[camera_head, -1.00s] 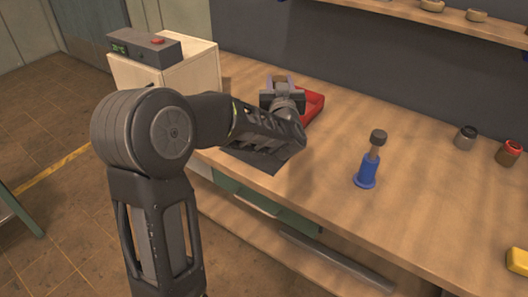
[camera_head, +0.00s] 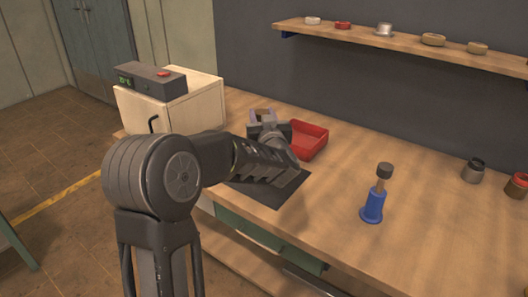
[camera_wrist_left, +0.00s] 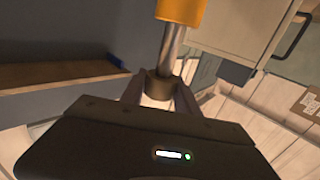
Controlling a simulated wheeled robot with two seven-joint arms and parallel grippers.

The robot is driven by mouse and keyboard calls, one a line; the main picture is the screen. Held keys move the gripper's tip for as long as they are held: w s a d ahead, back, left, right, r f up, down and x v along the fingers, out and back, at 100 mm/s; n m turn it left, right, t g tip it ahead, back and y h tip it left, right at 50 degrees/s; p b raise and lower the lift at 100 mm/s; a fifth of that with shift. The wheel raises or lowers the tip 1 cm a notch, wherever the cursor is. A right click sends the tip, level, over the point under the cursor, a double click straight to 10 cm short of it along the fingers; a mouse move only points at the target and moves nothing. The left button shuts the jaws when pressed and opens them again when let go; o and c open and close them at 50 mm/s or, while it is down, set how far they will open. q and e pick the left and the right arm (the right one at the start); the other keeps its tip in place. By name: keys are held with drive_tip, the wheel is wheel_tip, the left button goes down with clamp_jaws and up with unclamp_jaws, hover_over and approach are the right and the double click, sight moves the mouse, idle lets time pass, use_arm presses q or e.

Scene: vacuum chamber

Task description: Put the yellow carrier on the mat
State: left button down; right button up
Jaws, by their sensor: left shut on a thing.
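The yellow carrier (camera_wrist_left: 181,10) shows at the top of the left wrist view, cut off by the frame edge. Its metal stem ends in a dark knob between my left gripper's fingers (camera_wrist_left: 158,90). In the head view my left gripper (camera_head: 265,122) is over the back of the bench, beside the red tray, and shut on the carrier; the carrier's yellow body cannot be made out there. The dark mat (camera_head: 283,203) lies on the bench near its front edge, partly hidden under my left forearm. My right gripper is out of view.
A red tray (camera_head: 312,138) stands just right of the gripper. A blue carrier (camera_head: 372,206) with a dark knob stands right of the mat. A cabinet with a control box (camera_head: 150,82) is at left. A shelf (camera_head: 420,50) runs along the wall. Jars (camera_head: 473,172) stand far right.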

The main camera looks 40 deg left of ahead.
use_arm(q)
drive_tip(key=shift+f, duration=1.8)
drive_tip(key=shift+f, duration=1.75)
drive_tip(key=shift+f+b, duration=0.15)
drive_tip(key=shift+b, duration=0.15)
drive_tip(key=c, duration=0.9)
unclamp_jaws()
